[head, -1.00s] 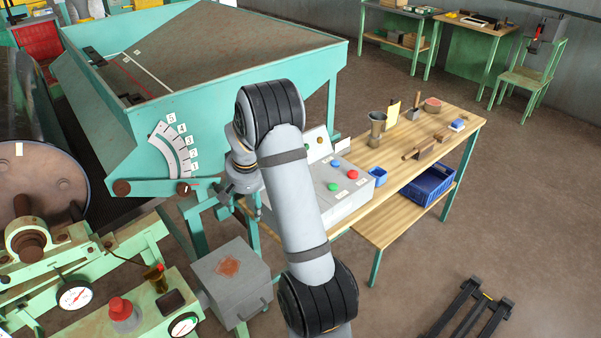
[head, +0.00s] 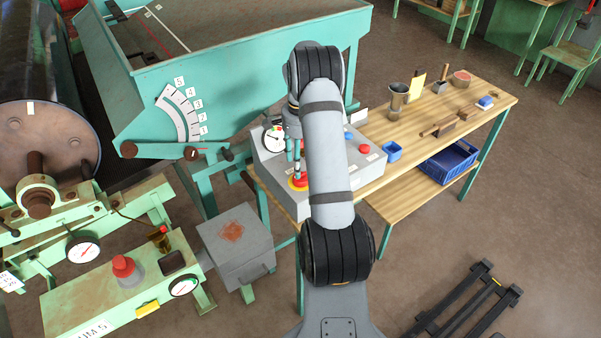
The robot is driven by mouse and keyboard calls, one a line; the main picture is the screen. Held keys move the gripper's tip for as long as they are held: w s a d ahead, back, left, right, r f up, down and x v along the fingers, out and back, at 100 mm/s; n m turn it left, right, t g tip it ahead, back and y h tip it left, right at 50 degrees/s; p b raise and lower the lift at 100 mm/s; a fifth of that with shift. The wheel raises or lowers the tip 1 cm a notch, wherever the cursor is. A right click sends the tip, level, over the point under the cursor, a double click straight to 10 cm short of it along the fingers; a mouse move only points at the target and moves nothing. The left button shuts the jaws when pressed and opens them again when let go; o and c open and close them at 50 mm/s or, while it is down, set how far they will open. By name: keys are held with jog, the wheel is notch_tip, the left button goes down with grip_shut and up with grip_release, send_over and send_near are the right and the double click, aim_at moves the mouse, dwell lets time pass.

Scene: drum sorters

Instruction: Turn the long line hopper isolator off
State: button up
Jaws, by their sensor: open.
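A grey control box (head: 268,165) sits on the left end of the wooden bench. A red knob on a yellow disc (head: 299,182) is on its front, partly hidden by my arm. It looks like an isolator, but I cannot read a label or tell which line it belongs to, or its setting. My gripper (head: 296,166) points down over the box, just above the red knob. It is open, mostly hidden by my forearm; I cannot tell whether it touches the knob. A round gauge (head: 274,139) and a red button (head: 364,149) are also on the box.
A teal hopper (head: 240,85) with a numbered scale stands behind left. A grey lidded box (head: 236,245) stands on the floor.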

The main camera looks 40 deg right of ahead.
notch_tip(320, 180, down, 6)
jog(key=shift+r+p, duration=0.1)
jog(key=shift+p, duration=0.55)
jog(key=shift+a, duration=0.1)
jog(key=shift+c, duration=1.4)
jog(key=c, duration=0.7)
jog(key=shift+c, duration=0.7)
